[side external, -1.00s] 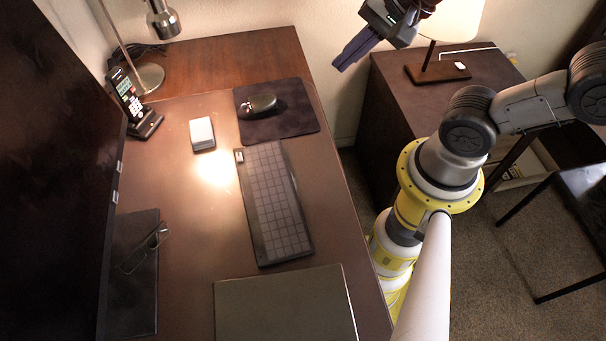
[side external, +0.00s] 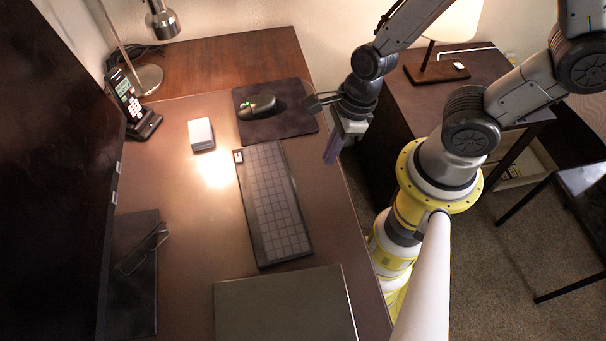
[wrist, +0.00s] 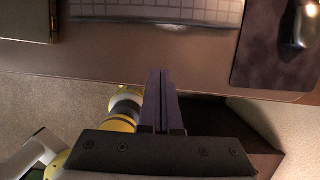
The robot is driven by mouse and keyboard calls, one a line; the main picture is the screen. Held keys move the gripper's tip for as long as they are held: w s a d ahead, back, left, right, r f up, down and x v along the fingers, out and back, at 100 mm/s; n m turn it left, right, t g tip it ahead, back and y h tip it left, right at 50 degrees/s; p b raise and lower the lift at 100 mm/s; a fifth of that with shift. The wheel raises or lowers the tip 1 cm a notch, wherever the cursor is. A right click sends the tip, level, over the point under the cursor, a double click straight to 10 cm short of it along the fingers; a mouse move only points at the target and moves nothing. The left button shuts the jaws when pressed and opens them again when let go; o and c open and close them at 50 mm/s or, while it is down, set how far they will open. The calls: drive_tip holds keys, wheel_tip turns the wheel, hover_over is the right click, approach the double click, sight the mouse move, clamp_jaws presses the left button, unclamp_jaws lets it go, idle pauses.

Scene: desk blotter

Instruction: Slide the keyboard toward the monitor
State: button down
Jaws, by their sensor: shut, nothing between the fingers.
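The dark grey keyboard (side external: 272,203) lies flat on the brown desk, and its near edge shows at the top of the wrist view (wrist: 160,10). The large black monitor (side external: 55,170) stands along the left side of the side view, across the desk from my arm. My gripper (side external: 333,150) has its purple fingers pointing down near the desk's right edge, to the right of the keyboard and apart from it. In the wrist view the fingers (wrist: 160,75) are together with nothing between them.
A mouse (side external: 257,106) rests on a dark mouse pad (side external: 285,126) above the keyboard. A white box (side external: 201,134) sits left of it. A closed dark laptop or folder (side external: 285,305) lies below. Glasses (side external: 143,250) and a phone (side external: 130,100) are near the monitor. Desk between keyboard and monitor is mostly clear.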

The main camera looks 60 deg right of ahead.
drive_tip(key=x, duration=0.3)
drive_tip(key=shift+w+f, duration=0.1)
drive_tip(key=shift+f, duration=0.2)
drive_tip(key=x, duration=0.3)
drive_tip(key=shift+a+f, duration=0.15)
drive_tip(key=shift+f, duration=0.15)
drive_tip(key=shift+w+a+f, duration=0.1)
drive_tip(key=shift+w+a, duration=1.3)
drive_tip(key=shift+a, duration=0.05)
drive_tip(key=shift+w+a, duration=0.1)
drive_tip(key=shift+w+a, duration=2.6)
drive_tip(key=shift+a, duration=0.15)
drive_tip(key=shift+w+a, duration=2.6)
drive_tip(key=shift+a, duration=0.2)
